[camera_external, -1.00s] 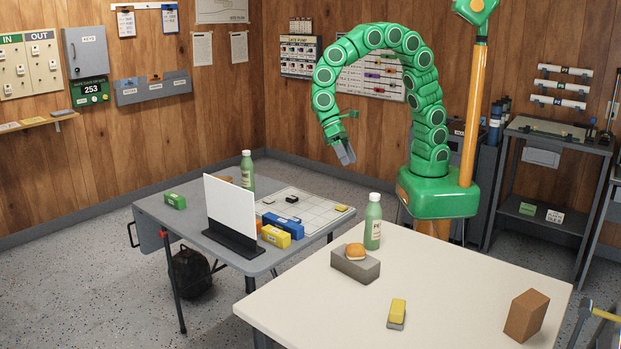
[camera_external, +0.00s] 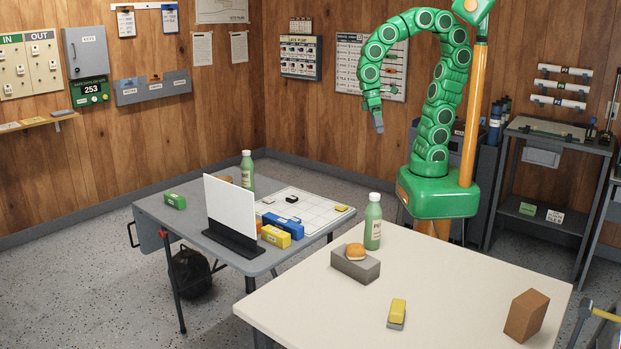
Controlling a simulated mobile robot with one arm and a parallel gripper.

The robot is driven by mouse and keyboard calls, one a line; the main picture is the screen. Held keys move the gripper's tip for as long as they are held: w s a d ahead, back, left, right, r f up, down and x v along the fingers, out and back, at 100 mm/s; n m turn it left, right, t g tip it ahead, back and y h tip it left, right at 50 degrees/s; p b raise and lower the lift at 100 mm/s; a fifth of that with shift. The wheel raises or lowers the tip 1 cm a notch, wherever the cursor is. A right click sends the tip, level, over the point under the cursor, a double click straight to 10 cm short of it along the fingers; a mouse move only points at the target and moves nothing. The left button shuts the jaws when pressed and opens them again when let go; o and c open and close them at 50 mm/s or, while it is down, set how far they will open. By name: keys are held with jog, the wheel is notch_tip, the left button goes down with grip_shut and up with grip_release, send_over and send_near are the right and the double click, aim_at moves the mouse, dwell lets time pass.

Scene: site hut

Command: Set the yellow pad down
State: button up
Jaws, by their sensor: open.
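My gripper (camera_external: 379,123) hangs in the air, fingers pointing down, high above the far side of the tables. It is open, with nothing seen between its fingers. A yellow pad-like block (camera_external: 398,308) lies on a grey piece on the cream table (camera_external: 300,318), far from my gripper. A small flat yellow piece (camera_external: 342,208) lies on the right part of the white gridded board (camera_external: 315,213) on the grey table. I cannot tell which of these two is the yellow pad.
On the grey table (camera_external: 183,222) stand a white upright panel (camera_external: 230,212), a green bottle (camera_external: 247,171), and blue, yellow and green blocks. The cream table holds a green bottle (camera_external: 373,222), a bun (camera_external: 355,251) on a grey block (camera_external: 354,266), and a brown block (camera_external: 526,315).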

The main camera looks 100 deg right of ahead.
jog(key=s+d+n+h, duration=0.1)
jog(key=s+d, duration=0.6)
jog(key=s, duration=0.1)
jog(key=shift+s+f+t+h, duration=0.2)
jog(key=shift+t+h, duration=0.1)
jog(key=shift+t, duration=0.1)
dwell(0.7)
